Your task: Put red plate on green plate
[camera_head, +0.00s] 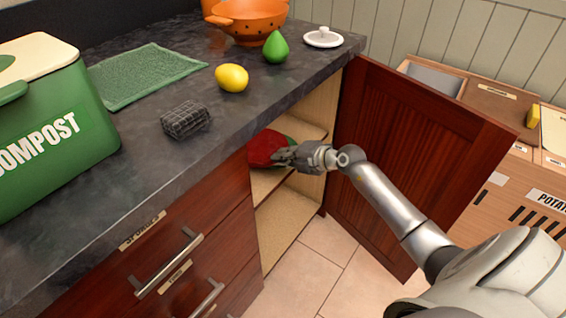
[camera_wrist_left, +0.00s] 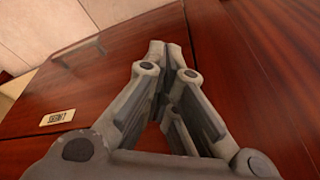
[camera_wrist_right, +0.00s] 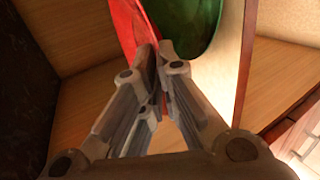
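The red plate (camera_head: 264,148) is inside the open lower cabinet, tilted on edge. It also shows in the right wrist view (camera_wrist_right: 126,25). The green plate (camera_wrist_right: 185,22) is close beside it, to its right in the right wrist view; only a thin green edge shows in the head view. My right gripper (camera_head: 284,156) reaches into the cabinet. Its fingertips (camera_wrist_right: 156,52) are pinched on the red plate's edge, with red visible between the fingers. My left gripper (camera_wrist_left: 168,52) is shut and empty in front of dark red wood; it is out of the head view.
A shelf (camera_head: 268,182) lies under the plates. The counter (camera_head: 150,175) above holds a green compost bin (camera_head: 55,125), sponge (camera_head: 186,119), lemon (camera_head: 231,78), pear (camera_head: 276,48) and orange colander (camera_head: 248,18). Drawers with handles (camera_head: 168,265) are left.

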